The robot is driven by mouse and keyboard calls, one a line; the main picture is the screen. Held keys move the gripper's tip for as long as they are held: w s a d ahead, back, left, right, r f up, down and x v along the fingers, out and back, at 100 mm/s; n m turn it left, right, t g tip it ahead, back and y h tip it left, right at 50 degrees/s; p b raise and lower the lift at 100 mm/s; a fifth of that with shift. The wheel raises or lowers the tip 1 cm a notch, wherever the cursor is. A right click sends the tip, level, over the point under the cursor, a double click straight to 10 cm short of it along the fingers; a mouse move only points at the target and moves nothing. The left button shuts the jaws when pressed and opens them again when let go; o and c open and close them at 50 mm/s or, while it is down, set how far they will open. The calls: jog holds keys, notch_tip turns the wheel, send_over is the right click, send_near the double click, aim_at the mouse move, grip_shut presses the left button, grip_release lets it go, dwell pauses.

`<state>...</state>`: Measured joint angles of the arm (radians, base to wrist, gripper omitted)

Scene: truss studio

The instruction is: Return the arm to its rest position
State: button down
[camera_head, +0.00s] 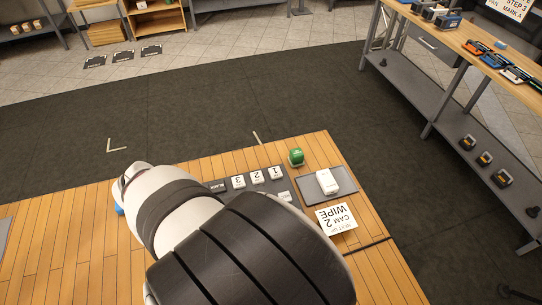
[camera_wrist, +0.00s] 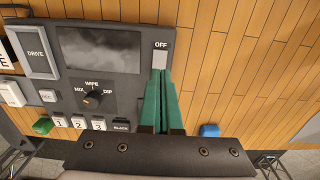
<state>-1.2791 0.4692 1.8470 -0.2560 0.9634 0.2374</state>
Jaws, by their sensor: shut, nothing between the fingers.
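My arm (camera_head: 245,250) reaches over the wooden table in the head view and hides my gripper there. In the wrist view my gripper (camera_wrist: 162,72) shows as two green fingers, shut together with nothing between them. Their tips appear over the right part of a dark control panel (camera_wrist: 130,83), just below a pale piece labelled OFF (camera_wrist: 160,48). I cannot tell whether they touch the panel. The panel also has a screen, a DRIVE lever plate, a MIX/WIPE/DIP knob (camera_wrist: 93,100) and buttons 1, 2, 3 and BLACK. In the head view my arm covers much of the panel (camera_head: 262,187).
A blue object (camera_wrist: 209,130) sits beyond the panel. A workbench (camera_head: 455,38) stands right; dark floor between is clear.

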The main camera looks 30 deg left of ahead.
jog(key=w+d+r+m, duration=0.3)
jog(key=w+d+r, duration=0.1)
jog(key=d, duration=0.3)
jog(key=w+d+r+m, duration=0.25)
jog(key=w+d, duration=0.25)
jog(key=d, duration=0.3)
jog(key=s+d+r+m+y, duration=0.1)
jog(key=s+d+m, duration=0.2)
jog(key=d, duration=0.6)
jog(key=s+d+r+m, duration=0.2)
jog(key=s+d+m, duration=0.2)
jog(key=d, duration=0.5)
jog(key=shift+s+d+m+y, duration=0.2)
jog(key=shift+d+m+y, duration=0.2)
jog(key=shift+m, duration=0.65)
jog(key=shift+r, duration=0.1)
